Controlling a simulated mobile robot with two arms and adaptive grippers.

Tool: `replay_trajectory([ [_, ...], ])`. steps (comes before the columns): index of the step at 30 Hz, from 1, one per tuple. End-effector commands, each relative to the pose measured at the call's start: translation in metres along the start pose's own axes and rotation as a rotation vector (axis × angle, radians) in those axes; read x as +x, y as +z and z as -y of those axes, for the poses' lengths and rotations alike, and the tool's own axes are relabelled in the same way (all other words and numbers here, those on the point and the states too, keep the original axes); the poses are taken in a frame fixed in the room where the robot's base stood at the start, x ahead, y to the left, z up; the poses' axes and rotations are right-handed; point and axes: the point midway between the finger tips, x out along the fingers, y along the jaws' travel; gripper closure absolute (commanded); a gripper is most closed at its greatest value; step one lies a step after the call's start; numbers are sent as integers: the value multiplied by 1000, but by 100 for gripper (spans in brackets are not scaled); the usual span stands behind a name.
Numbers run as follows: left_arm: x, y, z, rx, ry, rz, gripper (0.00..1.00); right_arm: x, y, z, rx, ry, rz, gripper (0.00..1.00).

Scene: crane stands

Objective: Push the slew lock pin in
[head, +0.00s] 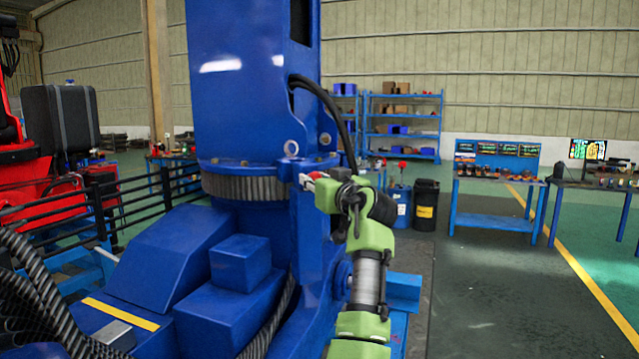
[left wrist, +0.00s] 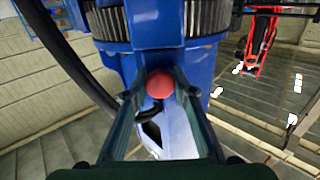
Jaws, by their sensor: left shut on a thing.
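The slew lock pin shows as a red ball knob (left wrist: 160,84) in the left wrist view, between the two fingers of my left gripper (left wrist: 161,78). My right gripper is in neither view.
A black hose (head: 335,105) curves down close above my gripper. Blue crane base boxes (head: 240,262) stand at lower left. A workbench (head: 495,183) and shelves (head: 403,125) stand farther back. The floor to the right is open.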

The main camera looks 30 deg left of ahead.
Motion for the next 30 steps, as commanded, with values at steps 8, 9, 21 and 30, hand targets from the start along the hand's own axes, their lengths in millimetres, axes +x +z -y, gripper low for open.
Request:
replay_trajectory([
  [8,0,-4,2,-3,-2,-7,57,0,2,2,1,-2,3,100],
  [9,0,-4,2,-3,-2,-7,57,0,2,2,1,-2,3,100],
  [21,-8,-2,0,-1,-1,-4,57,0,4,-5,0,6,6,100],
  [30,-66,-1,0,-3,0,-3,57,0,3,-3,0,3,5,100],
])
